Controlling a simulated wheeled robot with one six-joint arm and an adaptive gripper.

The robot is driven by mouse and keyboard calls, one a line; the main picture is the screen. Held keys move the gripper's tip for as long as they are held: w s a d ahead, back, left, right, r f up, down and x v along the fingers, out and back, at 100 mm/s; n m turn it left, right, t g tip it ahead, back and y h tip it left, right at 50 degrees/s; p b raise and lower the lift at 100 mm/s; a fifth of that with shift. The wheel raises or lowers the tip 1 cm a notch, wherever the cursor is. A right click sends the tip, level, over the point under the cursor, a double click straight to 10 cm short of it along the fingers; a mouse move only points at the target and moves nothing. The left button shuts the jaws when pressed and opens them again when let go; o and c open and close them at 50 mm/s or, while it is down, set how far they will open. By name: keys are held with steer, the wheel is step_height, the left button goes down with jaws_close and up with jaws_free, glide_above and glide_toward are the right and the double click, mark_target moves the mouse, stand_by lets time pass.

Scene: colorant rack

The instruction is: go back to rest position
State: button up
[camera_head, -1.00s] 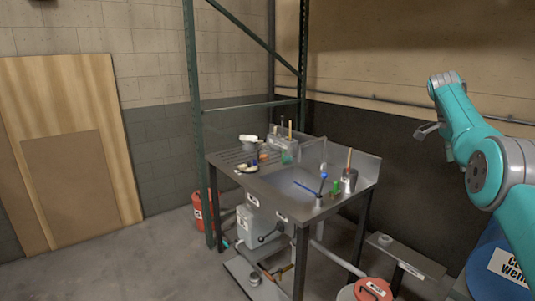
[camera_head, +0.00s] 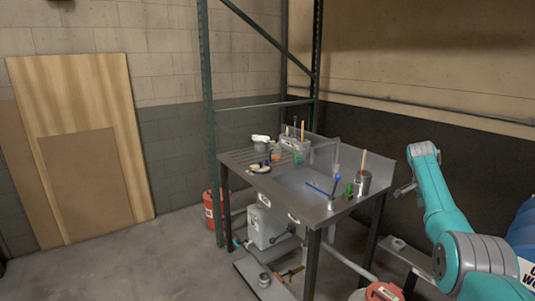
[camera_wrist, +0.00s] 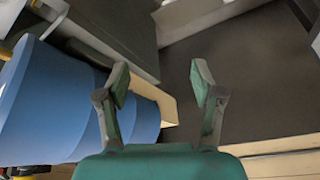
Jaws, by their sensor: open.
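My gripper (camera_wrist: 160,85) is open and empty in the wrist view, its two fingers spread apart with nothing between them. In the head view my gripper (camera_head: 404,191) shows small at the end of my teal arm on the right side. It is to the right of the metal sink table and apart from it. No object is held.
A metal sink table (camera_head: 290,204) with cups and tools stands at centre, beside a green rack post (camera_head: 208,120). A blue barrel (camera_wrist: 50,100) is close to my gripper. Open floor lies front left.

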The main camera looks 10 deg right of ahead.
steer(key=a+f+n+t, duration=0.15)
steer(key=a+f, duration=0.35)
steer(key=f, duration=0.5)
steer(key=a+f+n+t, duration=0.15)
steer(key=a+f, duration=0.25)
steer(key=f, duration=0.6)
steer(key=a+f+n+t, duration=0.15)
steer(key=a+f, duration=0.35)
steer(key=f, duration=0.5)
steer(key=s+a+f+n+t+y, duration=0.1)
steer(key=s+a+f+n+t, duration=0.35)
steer(key=s+a+f, duration=1.35)
steer(key=s+a+r+n+t+y, duration=0.1)
steer(key=s+a+r+n, duration=0.1)
steer(key=s+a, duration=0.45)
steer(key=s+a+r+n, duration=0.2)
steer(key=s+a, duration=0.1)
steer(key=s, duration=0.6)
steer(key=s+a+r+n+t+y, duration=0.1)
steer(key=s+a+r+n, duration=0.1)
steer(key=s+a, duration=0.45)
steer(key=s+a+r+n+t+y, duration=0.1)
steer(key=s+r+n, duration=0.1)
steer(key=s+r, duration=0.8)
steer(key=s+a+r+n+t, duration=0.2)
steer(key=s+r, duration=0.8)
steer(key=r, duration=0.5)
steer(key=shift+r+t+y, duration=0.3)
steer(key=shift+r+y, duration=0.05)
steer(key=shift+y, duration=0.05)
